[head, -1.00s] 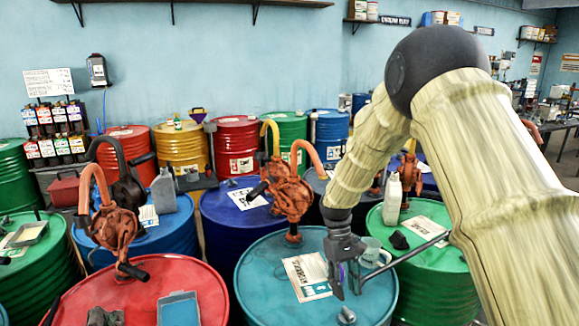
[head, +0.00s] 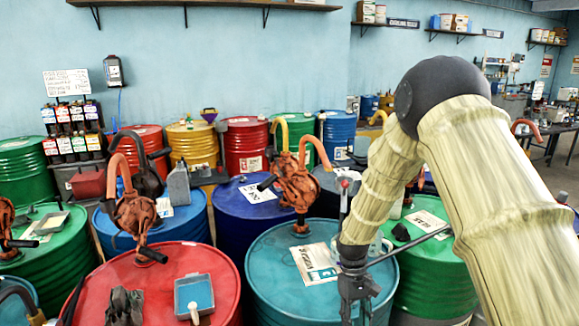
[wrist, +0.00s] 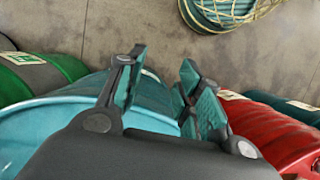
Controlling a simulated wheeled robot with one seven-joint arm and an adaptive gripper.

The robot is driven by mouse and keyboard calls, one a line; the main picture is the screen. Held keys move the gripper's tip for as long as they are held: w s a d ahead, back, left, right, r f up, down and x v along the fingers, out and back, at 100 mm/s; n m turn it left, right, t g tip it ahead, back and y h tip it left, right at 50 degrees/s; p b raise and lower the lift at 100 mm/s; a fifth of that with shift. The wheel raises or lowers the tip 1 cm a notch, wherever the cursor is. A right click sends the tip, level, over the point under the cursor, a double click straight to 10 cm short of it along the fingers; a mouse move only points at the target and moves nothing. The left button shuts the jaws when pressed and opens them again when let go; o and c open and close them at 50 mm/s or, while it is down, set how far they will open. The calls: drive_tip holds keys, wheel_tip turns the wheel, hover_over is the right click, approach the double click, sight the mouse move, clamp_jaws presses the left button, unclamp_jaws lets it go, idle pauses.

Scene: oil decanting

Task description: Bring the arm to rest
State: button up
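My arm reaches down at the right of the head view. My gripper (head: 357,300) hangs by the front of the teal drum (head: 270,242), partly dark against it. In the wrist view my gripper (wrist: 163,88) has its two teal-padded fingers apart with nothing between them. The teal drum's edge (wrist: 50,118) lies just behind the fingers, and the floor (wrist: 120,30) shows past them. A pale mug on the drum is mostly hidden behind my arm in the head view.
An orange-brown pump (head: 297,183) and a printed sheet (head: 316,262) are on the teal drum. A red drum (head: 215,262) stands left, a green drum (head: 432,262) right. A coiled hose (wrist: 225,12) lies on the floor.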

drive_tip(key=s+f, duration=0.8)
drive_tip(key=f, duration=0.5)
drive_tip(key=s+d+f+m+t+y+b, duration=0.1)
drive_tip(key=s+f, duration=0.5)
drive_tip(key=s, duration=0.4)
drive_tip(key=s+d+f+m+t+b, duration=0.1)
drive_tip(key=s+d+f+m, duration=0.1)
drive_tip(key=s+f, duration=0.6)
drive_tip(key=s+d+r+t, duration=0.1)
drive_tip(key=s, duration=1.1)
drive_tip(key=shift+s+d+m+t+b, duration=0.15)
drive_tip(key=shift+s+m+t+b, duration=0.15)
drive_tip(key=shift+m+t+b, duration=0.15)
